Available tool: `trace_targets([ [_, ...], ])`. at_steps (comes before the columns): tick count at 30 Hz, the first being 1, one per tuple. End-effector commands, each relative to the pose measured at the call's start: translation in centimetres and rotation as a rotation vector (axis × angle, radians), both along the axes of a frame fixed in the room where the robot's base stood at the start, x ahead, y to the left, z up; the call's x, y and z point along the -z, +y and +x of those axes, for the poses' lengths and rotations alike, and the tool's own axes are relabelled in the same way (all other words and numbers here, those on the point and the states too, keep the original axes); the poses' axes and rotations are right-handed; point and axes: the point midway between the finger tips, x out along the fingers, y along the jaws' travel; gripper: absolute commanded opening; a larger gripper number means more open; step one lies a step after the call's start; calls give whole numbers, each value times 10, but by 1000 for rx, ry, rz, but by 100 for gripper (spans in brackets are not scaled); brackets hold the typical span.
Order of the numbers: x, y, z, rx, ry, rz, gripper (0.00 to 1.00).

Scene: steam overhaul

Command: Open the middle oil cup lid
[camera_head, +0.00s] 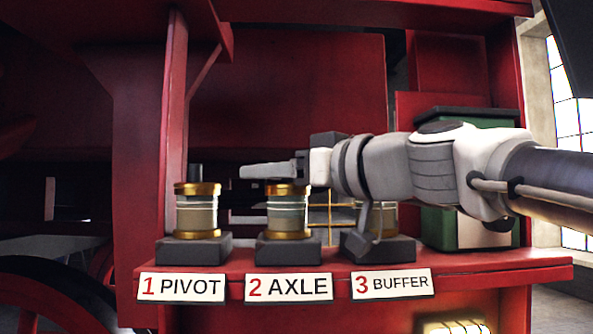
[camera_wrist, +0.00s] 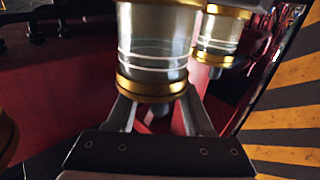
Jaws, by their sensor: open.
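The middle oil cup (camera_head: 289,218), above the plate "2 AXLE" (camera_head: 288,288), is a glass cylinder with gold bands on a dark block. Its gold lid (camera_head: 288,190) looks shut. My gripper (camera_head: 245,171) is level, reaching left just above that lid, and hides whatever stands on it. In the wrist view a large gold-banded cup (camera_wrist: 153,50) stands beyond my two spread fingers (camera_wrist: 158,108). The fingers are open with nothing clearly held between them; whether they touch the cup I cannot tell.
The "1 PIVOT" cup (camera_head: 197,215) stands left with a dark knob on top. The "3 BUFFER" cup (camera_head: 384,219) is partly hidden by my arm. A green box (camera_head: 470,118) stands behind my arm. The red shelf (camera_head: 480,272) carries them. Yellow-black stripes (camera_wrist: 290,115) show in the wrist view.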

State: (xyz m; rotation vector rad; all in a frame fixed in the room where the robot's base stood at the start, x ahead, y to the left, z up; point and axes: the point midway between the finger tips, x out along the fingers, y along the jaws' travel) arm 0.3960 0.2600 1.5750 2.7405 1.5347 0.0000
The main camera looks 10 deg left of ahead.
Motion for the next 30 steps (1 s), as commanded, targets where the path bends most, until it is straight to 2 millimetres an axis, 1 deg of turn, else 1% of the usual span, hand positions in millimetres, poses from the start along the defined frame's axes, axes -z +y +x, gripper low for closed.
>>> trace_targets([
  [4,0,0,0,0,0,0,52],
  [8,0,0,0,0,0,0,29],
  [9,0,0,0,0,0,0,22],
  [11,0,0,0,0,1,1,11],
  [12,0,-1,0,0,1,1,4],
  [13,0,-1,0,0,1,1,0],
  [23,-1,-1,0,0,6,-1,0],
  [30,-7,-1,2,2,77,-20,0],
])
